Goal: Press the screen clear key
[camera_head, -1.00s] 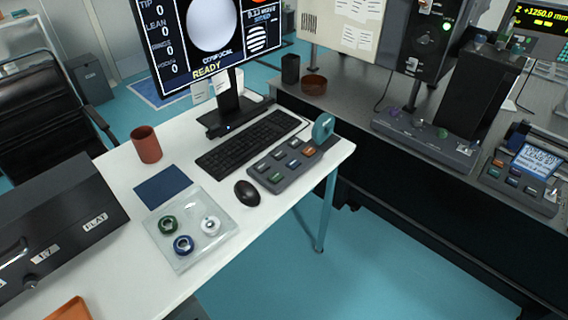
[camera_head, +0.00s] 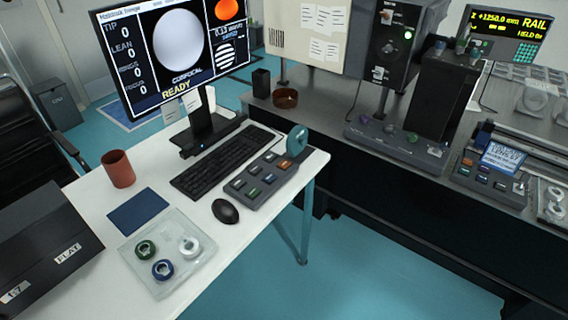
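A grey key box (camera_head: 248,204) with several coloured keys lies on the white desk, right of the black keyboard; its key labels are too small to read. A second box (camera_head: 463,181) with several keys and a small lit display (camera_head: 503,157) sits on the dark bench at the right. I cannot tell which key is the screen clear key. The monitor (camera_head: 181,43) shows a grey disc, an orange disc, a striped disc, zero readings and READY. Neither of my grippers is in view.
On the white desk (camera_head: 214,262) are a keyboard (camera_head: 222,160), a mouse (camera_head: 225,211), a clear tray (camera_head: 182,284) with three ringed parts, a blue pad (camera_head: 138,209), a brown cup (camera_head: 118,168) and a black case (camera_head: 40,250). Blue floor (camera_head: 370,265) is open in front of the bench.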

